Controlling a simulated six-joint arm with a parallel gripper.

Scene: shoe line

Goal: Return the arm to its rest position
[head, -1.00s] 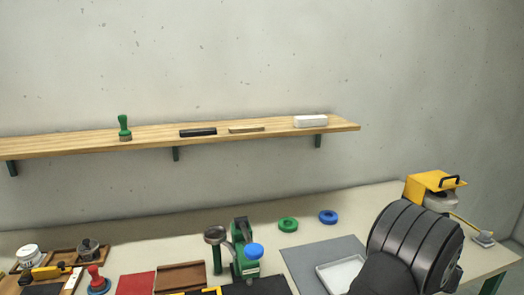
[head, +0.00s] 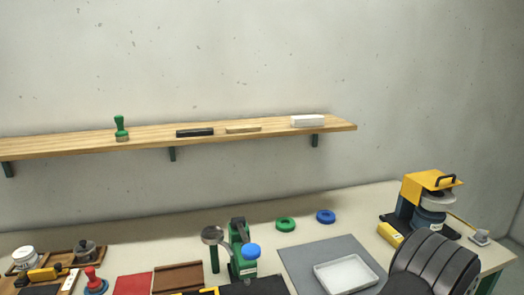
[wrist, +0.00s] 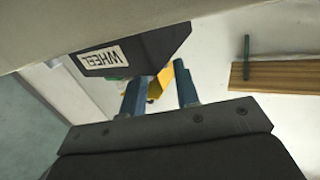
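My gripper (wrist: 158,90) shows in the wrist view. Its two blue-grey fingers stand apart with nothing held between them. In the head view only a dark ribbed part of my arm shows at the lower right; the gripper itself is out of that picture. In the wrist view a dark block labelled WHEEL (wrist: 135,48) lies beyond the fingers at the upper left. Something yellow (wrist: 180,82) shows behind the gap between the fingers; it does not appear gripped.
A yellow and blue machine (head: 430,190) stands beside my arm. A white tray (head: 346,274) lies on a grey mat (head: 300,258). Green (head: 285,224) and blue (head: 326,216) rings lie behind it. A green device (head: 243,260) stands mid-bench. A wooden shelf (head: 80,145) spans the wall.

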